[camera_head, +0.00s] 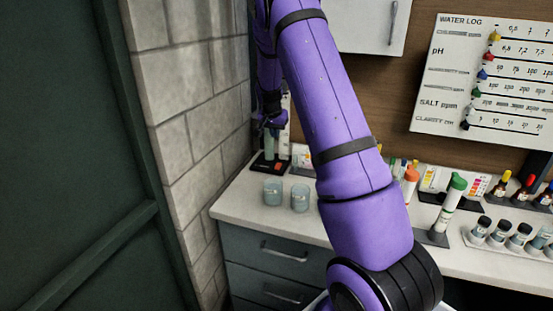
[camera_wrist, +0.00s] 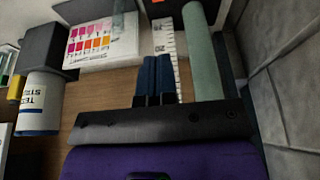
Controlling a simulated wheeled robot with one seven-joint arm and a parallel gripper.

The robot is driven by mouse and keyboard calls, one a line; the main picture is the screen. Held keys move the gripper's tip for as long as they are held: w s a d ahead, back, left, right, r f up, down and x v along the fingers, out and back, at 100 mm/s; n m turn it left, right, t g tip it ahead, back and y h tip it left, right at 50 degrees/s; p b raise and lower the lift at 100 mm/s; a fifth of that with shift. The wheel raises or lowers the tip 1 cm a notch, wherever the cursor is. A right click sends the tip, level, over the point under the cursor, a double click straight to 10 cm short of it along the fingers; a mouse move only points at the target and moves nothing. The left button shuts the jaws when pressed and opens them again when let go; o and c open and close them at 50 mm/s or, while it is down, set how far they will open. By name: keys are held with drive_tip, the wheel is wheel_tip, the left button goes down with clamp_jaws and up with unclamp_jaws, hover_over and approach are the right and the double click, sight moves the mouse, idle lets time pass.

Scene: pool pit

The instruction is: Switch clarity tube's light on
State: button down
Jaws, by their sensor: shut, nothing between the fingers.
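The clarity tube (camera_head: 271,148) stands upright on a black base (camera_head: 262,167) in the back left corner of the counter. A small red-orange patch (camera_head: 278,166), which looks like its switch, shows on the base. In the wrist view the grey-green tube (camera_wrist: 207,60) runs beside a white scale (camera_wrist: 182,70), and the red-orange patch (camera_wrist: 157,2) is cut by the top edge. My gripper (camera_head: 270,128) is beside the upper tube, above the base. Its dark blue fingers (camera_wrist: 157,60) are together and empty. I cannot tell whether the light is on.
Two glass beakers (camera_head: 272,192) (camera_head: 299,198) stand in front of the base. A colour chart (camera_wrist: 97,42) and a white bottle (camera_wrist: 40,105) are left in the wrist view. The brick wall (camera_head: 210,110) is close on the left. Several bottles (camera_head: 496,237) stand at right.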

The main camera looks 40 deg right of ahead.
sight(279, 164)
drive_tip(key=shift+f, duration=0.15)
drive_tip(key=x, duration=1.3)
drive_tip(key=shift+a+f, duration=0.15)
drive_tip(key=shift+f, duration=0.35)
drive_tip(key=shift+s, duration=0.1)
